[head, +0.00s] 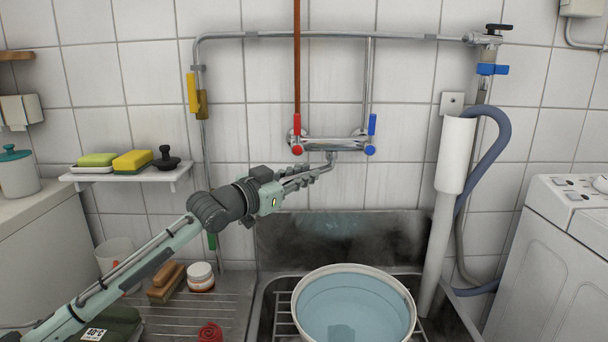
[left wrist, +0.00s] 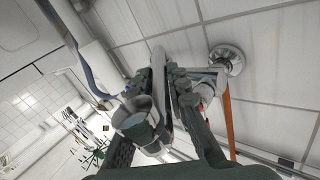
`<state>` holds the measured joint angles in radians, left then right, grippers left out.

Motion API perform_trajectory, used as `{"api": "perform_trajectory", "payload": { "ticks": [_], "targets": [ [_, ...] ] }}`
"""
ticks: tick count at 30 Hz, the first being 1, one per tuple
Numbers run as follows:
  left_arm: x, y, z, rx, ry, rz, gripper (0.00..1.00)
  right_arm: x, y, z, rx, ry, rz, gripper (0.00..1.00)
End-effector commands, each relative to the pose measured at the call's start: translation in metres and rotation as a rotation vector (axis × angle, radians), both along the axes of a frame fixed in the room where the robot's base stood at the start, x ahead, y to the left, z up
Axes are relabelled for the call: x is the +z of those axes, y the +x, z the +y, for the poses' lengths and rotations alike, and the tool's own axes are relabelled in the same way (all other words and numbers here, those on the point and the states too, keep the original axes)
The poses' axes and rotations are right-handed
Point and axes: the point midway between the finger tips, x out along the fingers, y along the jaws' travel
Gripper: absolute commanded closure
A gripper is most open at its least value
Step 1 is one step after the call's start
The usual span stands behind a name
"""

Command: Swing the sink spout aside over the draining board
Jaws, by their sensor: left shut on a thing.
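The chrome mixer tap (head: 335,143) is fixed to the tiled wall above the sink (head: 340,237). Its spout (head: 329,161) comes out below the tap body and runs to the left, partly hidden by my left gripper (head: 308,177). That gripper is shut on the spout, above the back left of the sink. In the left wrist view the fingers (left wrist: 172,84) close around the spout. The ribbed draining board (head: 232,302) lies left of the sink. My right gripper is not in view.
A basin of water (head: 352,307) stands in the sink. A white standpipe (head: 443,205) with a hose stands right of the tap. A soap shelf (head: 130,174) is at left.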

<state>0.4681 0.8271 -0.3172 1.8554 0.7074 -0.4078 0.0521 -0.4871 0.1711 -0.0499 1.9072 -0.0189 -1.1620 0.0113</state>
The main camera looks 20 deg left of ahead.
Motion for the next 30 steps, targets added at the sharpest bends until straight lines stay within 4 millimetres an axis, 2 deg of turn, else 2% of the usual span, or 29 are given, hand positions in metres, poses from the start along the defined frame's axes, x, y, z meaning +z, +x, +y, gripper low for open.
{"api": "perform_trajectory", "payload": {
  "ticks": [2, 3, 7, 16, 19, 30],
  "targets": [
    [-0.001, 0.000, 0.001, 0.002, 0.001, 0.003, 1.00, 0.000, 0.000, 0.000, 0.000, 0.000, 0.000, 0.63],
    [-0.001, 0.000, 0.001, 0.002, 0.001, 0.003, 0.80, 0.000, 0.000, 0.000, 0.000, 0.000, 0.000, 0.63],
    [-0.001, 0.000, 0.000, 0.001, 0.001, 0.002, 0.63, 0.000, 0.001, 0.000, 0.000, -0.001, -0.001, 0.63],
    [0.000, -0.001, 0.000, 0.000, 0.000, 0.001, 0.63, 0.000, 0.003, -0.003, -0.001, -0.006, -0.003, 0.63],
    [-0.001, -0.007, 0.003, 0.000, 0.002, 0.001, 0.63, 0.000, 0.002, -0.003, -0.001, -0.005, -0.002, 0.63],
    [-0.002, -0.071, 0.026, 0.000, 0.006, 0.004, 0.63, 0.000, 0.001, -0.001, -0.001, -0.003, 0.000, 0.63]
  ]
}}
